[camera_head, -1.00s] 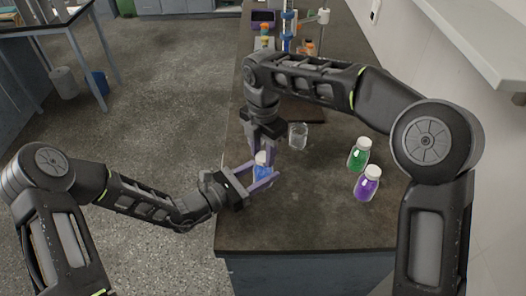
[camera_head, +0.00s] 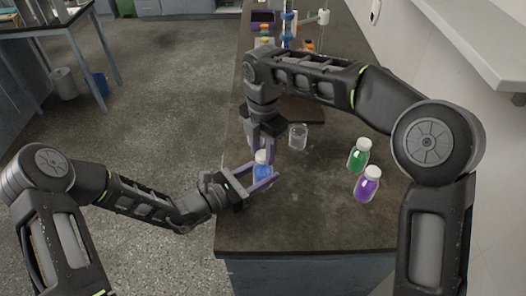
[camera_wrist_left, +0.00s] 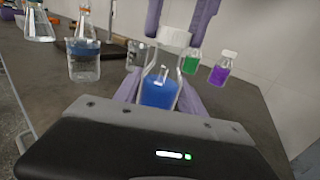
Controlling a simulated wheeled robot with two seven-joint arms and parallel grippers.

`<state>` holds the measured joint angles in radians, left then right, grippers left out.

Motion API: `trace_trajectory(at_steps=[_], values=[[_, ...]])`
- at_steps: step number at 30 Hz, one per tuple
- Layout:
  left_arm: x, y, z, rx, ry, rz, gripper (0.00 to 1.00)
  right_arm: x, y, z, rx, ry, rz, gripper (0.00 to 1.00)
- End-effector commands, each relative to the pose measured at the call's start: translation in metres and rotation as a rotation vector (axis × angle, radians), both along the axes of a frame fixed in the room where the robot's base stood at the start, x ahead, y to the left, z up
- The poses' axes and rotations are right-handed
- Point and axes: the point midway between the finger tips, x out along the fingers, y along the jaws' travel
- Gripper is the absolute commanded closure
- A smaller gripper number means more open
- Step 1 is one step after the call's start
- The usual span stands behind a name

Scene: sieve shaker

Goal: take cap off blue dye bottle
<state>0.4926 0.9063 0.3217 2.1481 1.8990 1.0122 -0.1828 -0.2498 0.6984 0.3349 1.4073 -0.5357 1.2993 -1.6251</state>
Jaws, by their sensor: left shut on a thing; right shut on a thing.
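The blue dye bottle (camera_head: 262,175) is upright near the left edge of the bench, a clear bottle with blue liquid. My left gripper (camera_head: 257,182) is shut on its body from the left; the wrist view shows the blue liquid (camera_wrist_left: 159,92) between the fingers. The white cap (camera_wrist_left: 173,39) sits at the bottle's top, slightly tilted in the wrist view; I cannot tell whether it is loose. My right gripper (camera_head: 262,147) comes from above, its purple fingers on both sides of the cap, shut on it.
A green bottle (camera_head: 358,156) and a purple bottle (camera_head: 367,185), both white-capped, stand to the right. An empty glass beaker (camera_head: 298,136) stands behind the bottle. Glassware and a stand (camera_head: 322,20) are at the far end. The front right of the bench (camera_head: 310,225) is clear.

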Motion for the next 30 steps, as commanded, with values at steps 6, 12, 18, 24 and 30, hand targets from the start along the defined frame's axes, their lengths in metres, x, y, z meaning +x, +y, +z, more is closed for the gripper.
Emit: trace_trajectory(at_steps=[6,12,18,24,30], values=[[0.000,0.000,0.000,0.000,0.000,0.000,1.00,0.000,0.001,0.008,0.001,-0.001,0.000,1.00],[0.000,0.000,0.000,0.000,0.000,0.000,1.00,0.000,0.000,0.012,0.001,-0.001,0.000,1.00],[0.000,0.000,0.000,0.000,0.000,0.000,1.00,0.000,0.000,0.012,0.001,-0.001,0.000,1.00],[0.000,0.000,0.000,0.000,0.000,0.000,1.00,0.000,0.001,0.018,0.002,-0.002,0.000,1.00],[0.000,0.000,0.000,0.000,0.000,0.000,1.00,0.000,0.001,0.043,0.000,-0.004,0.000,1.00]])
